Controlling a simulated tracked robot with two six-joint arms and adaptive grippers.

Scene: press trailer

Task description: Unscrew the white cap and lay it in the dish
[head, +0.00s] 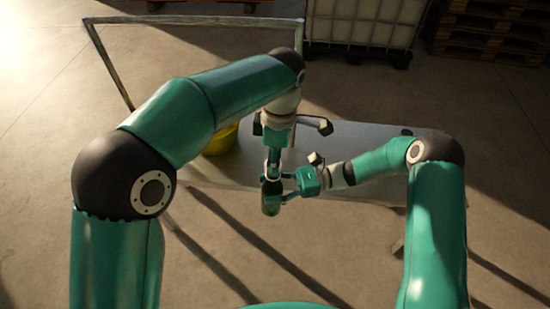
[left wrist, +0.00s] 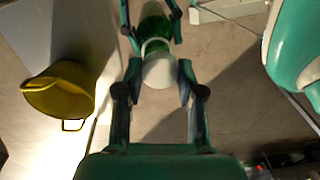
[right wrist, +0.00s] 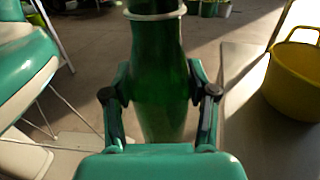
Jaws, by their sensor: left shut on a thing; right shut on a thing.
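A green bottle (head: 270,207) is held in front of the table's near edge. My right gripper (head: 275,188) is shut on its body, with one finger on each side in the right wrist view (right wrist: 160,100). The white cap (left wrist: 158,70) sits at the bottle's top end in the left wrist view. My left gripper (head: 272,166) comes from above and is shut on the cap, its fingertips on both sides. A white ring (right wrist: 155,15) circles the bottle's neck in the right wrist view. I cannot make out the dish in any view.
A grey table (head: 340,140) stands behind the bottle. A yellow tub (head: 222,139) is at its left, partly hidden by my left arm; it also shows in the left wrist view (left wrist: 60,92). A caged white tank (head: 365,25) and pallets (head: 490,30) stand far back.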

